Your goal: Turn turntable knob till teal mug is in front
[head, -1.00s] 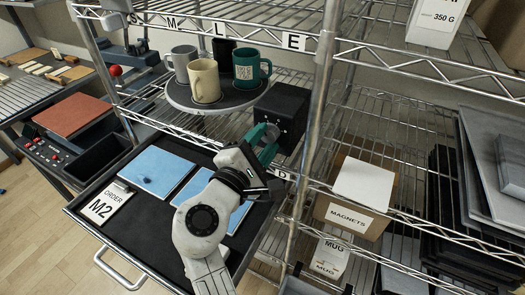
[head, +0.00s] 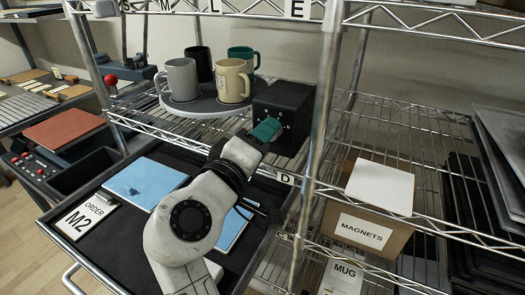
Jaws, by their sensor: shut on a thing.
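The turntable (head: 196,107) is a round grey disc on the wire shelf and carries several mugs. The teal mug (head: 241,54) is at the back right, partly hidden by the cream mug (head: 231,82), which is at the front right. A grey mug (head: 181,79) is at the front left, and a black mug (head: 199,62) is at the back. A black box (head: 281,104) with small white marks on its face stands right of the turntable. My gripper (head: 267,130), with teal fingers, is at this face and shut on the knob, which the fingers hide.
Below is a black drawer tray (head: 109,244) with blue sheets (head: 148,181) and an "ORDER M2" card (head: 86,215). A rack post (head: 318,130) stands close right of the box. A "MAGNETS" carton (head: 372,212) is at the lower right.

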